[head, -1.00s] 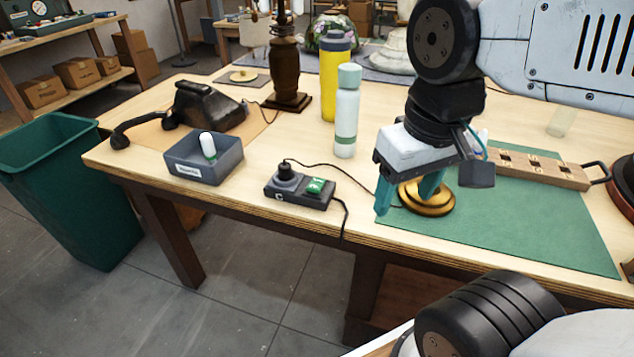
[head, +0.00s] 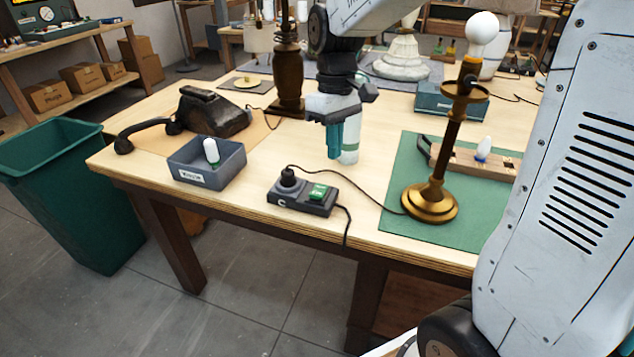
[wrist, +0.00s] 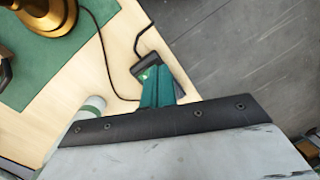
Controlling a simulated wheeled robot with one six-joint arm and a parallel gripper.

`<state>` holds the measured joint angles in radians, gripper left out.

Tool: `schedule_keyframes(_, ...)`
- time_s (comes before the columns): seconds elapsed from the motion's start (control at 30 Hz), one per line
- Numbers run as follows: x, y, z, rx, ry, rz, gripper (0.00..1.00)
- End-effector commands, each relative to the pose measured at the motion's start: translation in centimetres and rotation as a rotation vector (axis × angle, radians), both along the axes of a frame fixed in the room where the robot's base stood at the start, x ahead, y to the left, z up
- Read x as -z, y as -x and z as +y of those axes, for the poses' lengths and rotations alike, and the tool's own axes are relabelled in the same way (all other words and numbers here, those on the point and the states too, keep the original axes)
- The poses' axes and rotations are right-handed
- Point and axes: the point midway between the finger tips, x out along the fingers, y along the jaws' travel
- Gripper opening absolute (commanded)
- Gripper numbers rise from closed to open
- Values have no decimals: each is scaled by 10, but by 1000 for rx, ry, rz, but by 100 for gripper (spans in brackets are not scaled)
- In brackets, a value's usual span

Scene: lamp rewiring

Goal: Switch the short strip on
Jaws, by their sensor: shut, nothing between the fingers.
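The short strip (head: 290,203) is a dark block near the table's front edge in the head view. A black plug sits in its left end and a green switch (head: 319,192) is on its right part. In the wrist view the strip (wrist: 147,68) shows just beyond the fingertips, partly hidden by them. My gripper (head: 334,155) is shut and empty, pointing down, above and behind the strip in the head view. Its teal fingers also show in the wrist view (wrist: 157,82). I cannot tell whether the switch is on.
A brass lamp (head: 430,200) with a white bulb stands right of the strip on a green mat (head: 470,235). A grey bin (head: 205,180) holding a bulb is to the left. A white bottle (head: 350,150) stands behind my gripper. Cords run from the strip.

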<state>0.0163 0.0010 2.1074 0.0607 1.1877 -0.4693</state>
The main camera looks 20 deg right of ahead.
Motion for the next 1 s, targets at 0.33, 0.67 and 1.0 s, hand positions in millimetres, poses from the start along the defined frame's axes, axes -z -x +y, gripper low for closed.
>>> schedule_keyframes(0.33,-7,-67,3,-350,-68,-90,0)
schedule_keyframes(0.67,-7,-66,3,-380,-71,-91,0)
schedule_keyframes(1.0,20,-62,5,-379,-72,-86,0)
